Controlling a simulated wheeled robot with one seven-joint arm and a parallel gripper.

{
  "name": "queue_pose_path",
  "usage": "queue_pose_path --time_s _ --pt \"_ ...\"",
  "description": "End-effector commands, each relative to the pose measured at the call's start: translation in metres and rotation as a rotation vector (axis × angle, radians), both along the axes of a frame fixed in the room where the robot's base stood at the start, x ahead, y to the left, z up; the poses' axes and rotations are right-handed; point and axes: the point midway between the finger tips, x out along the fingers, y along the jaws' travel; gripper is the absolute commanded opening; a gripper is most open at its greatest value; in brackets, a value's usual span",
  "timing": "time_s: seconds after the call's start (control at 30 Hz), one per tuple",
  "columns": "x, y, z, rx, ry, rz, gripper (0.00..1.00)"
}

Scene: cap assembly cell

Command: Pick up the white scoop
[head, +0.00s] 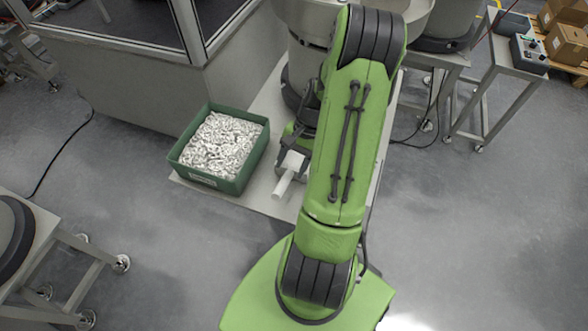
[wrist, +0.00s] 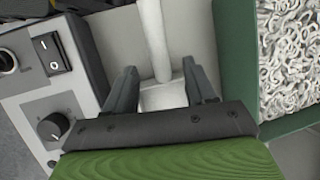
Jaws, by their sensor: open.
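The white scoop (head: 292,162) lies on the light table just right of the green bin, its pale handle pointing toward the table's front edge. In the wrist view the scoop (wrist: 163,97) shows between my two dark fingers, with its handle running up past the fingertips. My gripper (wrist: 160,68) is open, one finger on each side of the scoop. A gap shows beside the scoop, and I cannot tell whether either finger touches it. In the head view my gripper (head: 291,146) is partly hidden by my green arm.
The green bin (head: 175,160) full of white rings stands close left of the scoop; its wall (wrist: 240,60) is near the right finger in the wrist view. A control box (wrist: 50,75) with a knob and switch is at the left there. A grey machine (head: 308,62) stands behind.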

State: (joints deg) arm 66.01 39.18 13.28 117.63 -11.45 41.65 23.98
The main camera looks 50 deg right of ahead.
Motion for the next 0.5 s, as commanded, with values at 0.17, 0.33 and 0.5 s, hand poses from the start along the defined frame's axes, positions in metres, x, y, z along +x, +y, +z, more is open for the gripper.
queue_pose_path --time_s 0.17,0.33,0.5 --pt "0.001 0.01 -0.022 0.002 0.0 0.002 0.55" --pt "0.002 0.022 -0.053 0.002 0.001 0.003 0.55" --pt "0.003 0.027 -0.061 -0.002 -0.001 0.001 0.55"
